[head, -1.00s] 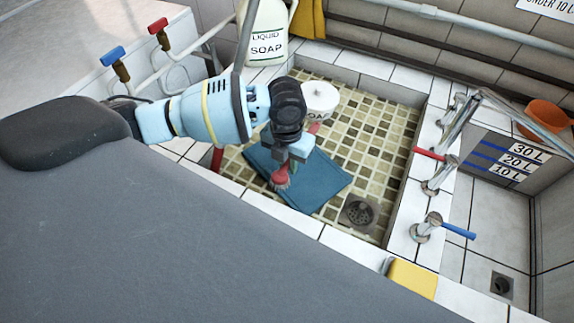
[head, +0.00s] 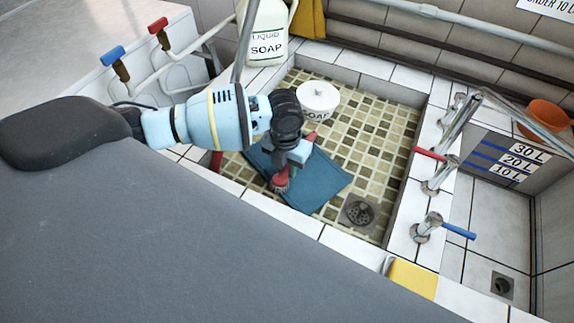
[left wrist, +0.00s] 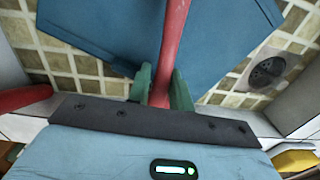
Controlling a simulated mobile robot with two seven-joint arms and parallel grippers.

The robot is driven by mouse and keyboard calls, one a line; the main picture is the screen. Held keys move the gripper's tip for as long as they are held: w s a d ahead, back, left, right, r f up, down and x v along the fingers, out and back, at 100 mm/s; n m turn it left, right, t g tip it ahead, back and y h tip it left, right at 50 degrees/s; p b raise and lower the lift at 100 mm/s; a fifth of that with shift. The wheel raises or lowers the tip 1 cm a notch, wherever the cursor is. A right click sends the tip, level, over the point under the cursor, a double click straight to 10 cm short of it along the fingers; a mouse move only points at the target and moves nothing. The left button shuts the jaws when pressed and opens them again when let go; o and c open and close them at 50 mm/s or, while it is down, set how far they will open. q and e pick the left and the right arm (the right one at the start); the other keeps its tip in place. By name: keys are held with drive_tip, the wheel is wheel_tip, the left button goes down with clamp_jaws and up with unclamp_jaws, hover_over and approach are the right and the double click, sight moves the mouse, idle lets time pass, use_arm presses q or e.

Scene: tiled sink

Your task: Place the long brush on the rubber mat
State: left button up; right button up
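The long brush has a red handle and a red head (head: 280,181). Its handle (left wrist: 172,45) runs between the green fingers of my left gripper (left wrist: 160,88) in the left wrist view. My left gripper (head: 297,157) is shut on the handle in the head view, low over the mat. The blue rubber mat (head: 322,178) lies on the tiled sink floor and also shows in the left wrist view (left wrist: 110,25). The brush head is at the mat's near left part; I cannot tell whether it touches. My right gripper is not in view.
A white soap pot (head: 318,98) stands behind the mat. A round drain (head: 359,213) is to its right. The sink's tiled rim (head: 285,218) and the taps (head: 428,225) border the basin. A yellow sponge (head: 412,278) lies on the near rim.

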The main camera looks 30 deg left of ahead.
use_arm(q)
drive_tip(key=o, duration=0.3)
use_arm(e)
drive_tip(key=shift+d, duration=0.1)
use_arm(q)
drive_tip(key=shift+r, duration=0.1)
drive_tip(key=shift+a+r+p, duration=0.15)
drive_tip(key=shift+r+p, duration=0.3)
drive_tip(key=shift+r, duration=5.6)
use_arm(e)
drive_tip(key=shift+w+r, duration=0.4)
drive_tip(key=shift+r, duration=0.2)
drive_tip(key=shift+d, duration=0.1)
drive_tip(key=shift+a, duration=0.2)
